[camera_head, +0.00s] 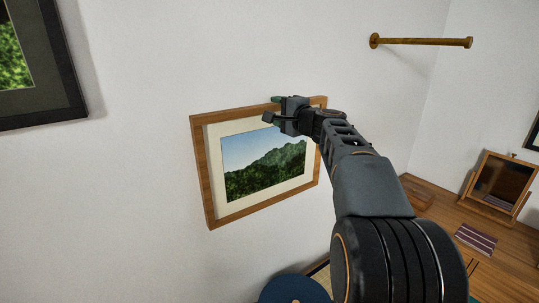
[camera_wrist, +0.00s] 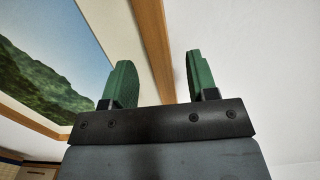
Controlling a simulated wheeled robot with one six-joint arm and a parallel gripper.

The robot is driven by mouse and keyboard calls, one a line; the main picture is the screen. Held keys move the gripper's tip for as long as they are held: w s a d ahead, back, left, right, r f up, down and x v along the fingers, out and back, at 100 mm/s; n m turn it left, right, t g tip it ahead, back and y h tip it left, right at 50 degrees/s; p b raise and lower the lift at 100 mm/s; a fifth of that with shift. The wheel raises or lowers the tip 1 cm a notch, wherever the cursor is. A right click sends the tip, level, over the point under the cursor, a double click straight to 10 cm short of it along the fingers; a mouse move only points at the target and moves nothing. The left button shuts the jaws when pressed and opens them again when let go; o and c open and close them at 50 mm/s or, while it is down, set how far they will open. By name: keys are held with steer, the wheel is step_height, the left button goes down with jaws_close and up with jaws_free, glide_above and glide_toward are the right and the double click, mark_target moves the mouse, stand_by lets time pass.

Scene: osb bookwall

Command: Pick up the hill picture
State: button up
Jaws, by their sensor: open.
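The hill picture (camera_head: 264,165) hangs on the white wall in a brown wooden frame with a cream mat. It shows green hills under a blue sky. My gripper (camera_head: 272,108) is at the frame's top edge, towards the right, and covers part of it. In the wrist view the picture (camera_wrist: 60,70) fills the left side. My gripper (camera_wrist: 160,74) is open there, with two green fingers. The frame's bar runs between them, with nothing gripped. I cannot tell how deep the fingers reach around the bar.
A dark-framed picture (camera_head: 45,107) hangs at the upper left. A wooden rail (camera_head: 422,42) sticks out at the upper right. A wooden surface (camera_head: 440,210) at the right bears a small mirror (camera_head: 497,180) and a striped cloth (camera_head: 476,238). A round blue thing (camera_head: 294,290) is below.

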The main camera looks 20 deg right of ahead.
steer(key=shift+w+a, duration=0.25)
steer(key=shift+w, duration=0.4)
jaws_close()
steer(key=shift+r, duration=0.15)
